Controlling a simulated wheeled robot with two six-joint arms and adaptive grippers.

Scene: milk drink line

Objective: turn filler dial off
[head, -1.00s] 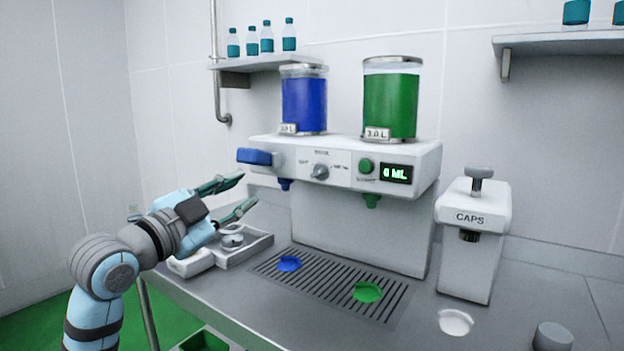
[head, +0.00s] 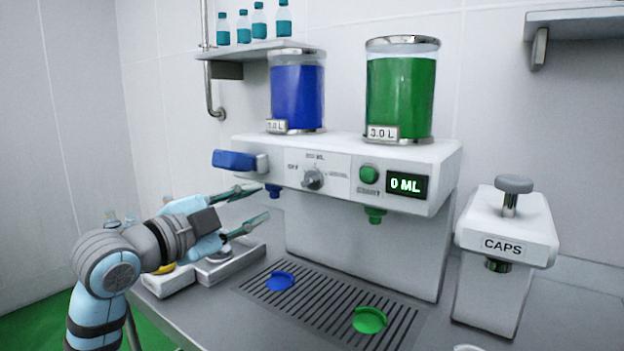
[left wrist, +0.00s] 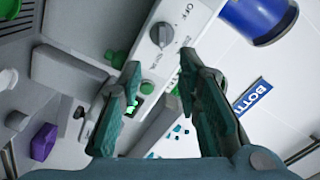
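The filler dial (head: 313,180) is a small grey knob on the white front panel of the filling machine (head: 300,225). Labels around it read OFF at its left, a ML mark above and another mark at its right. I cannot tell surely which mark it points to. In the left wrist view the dial (left wrist: 160,36) lies just beyond the fingertips. My left gripper (head: 265,202) is open and empty, left of and slightly below the dial, apart from it. It also shows in the left wrist view (left wrist: 160,66), with its fingers spread. My right gripper is not in view.
A blue lever (head: 233,160) sticks out left of the dial. A green button (head: 369,174) and a display (head: 408,185) reading 0 ML sit to its right. Blue (head: 273,191) and green (head: 375,214) nozzles hang below. The caps dispenser (head: 506,240) stands at right.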

